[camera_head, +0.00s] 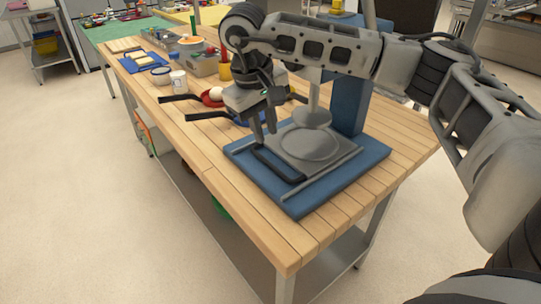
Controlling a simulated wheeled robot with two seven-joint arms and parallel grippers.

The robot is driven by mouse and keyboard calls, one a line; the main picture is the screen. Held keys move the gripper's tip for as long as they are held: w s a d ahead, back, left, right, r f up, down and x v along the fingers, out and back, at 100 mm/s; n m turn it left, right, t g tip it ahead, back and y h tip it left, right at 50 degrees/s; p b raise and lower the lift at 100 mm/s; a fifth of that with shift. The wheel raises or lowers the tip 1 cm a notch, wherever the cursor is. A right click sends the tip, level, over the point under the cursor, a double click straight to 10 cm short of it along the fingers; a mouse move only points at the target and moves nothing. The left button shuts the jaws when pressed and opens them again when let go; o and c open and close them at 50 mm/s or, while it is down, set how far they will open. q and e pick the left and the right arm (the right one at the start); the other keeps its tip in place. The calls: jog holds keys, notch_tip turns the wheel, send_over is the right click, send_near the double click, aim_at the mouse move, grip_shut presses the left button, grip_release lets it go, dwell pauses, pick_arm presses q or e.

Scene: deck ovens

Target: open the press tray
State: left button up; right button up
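The press has a blue base (311,200) and a blue column (349,103) on the wooden table. Its grey tray (336,160) lies flat on the base, with a round plate on it. A round grey press head (312,118) hangs above the tray. A black bar handle (279,166) runs along the tray's front left side. My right gripper (265,141) points down at the handle's far left end, its two fingers apart with nothing seen between them. Whether a finger touches the handle I cannot tell. My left gripper is not in view.
Pans with black handles (180,98), a white cup (178,81) and a blue tray (142,62) stand farther back on the wooden table (215,150). The table's front left is clear. My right arm passes above the press and hides part of it.

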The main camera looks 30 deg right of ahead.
aim_at(272, 165)
jog(key=f, duration=0.3)
jog(key=d+f, duration=0.1)
jog(key=f, duration=0.5)
jog(key=shift+d+p, duration=0.3)
jog(key=shift+p, duration=0.1)
grip_shut()
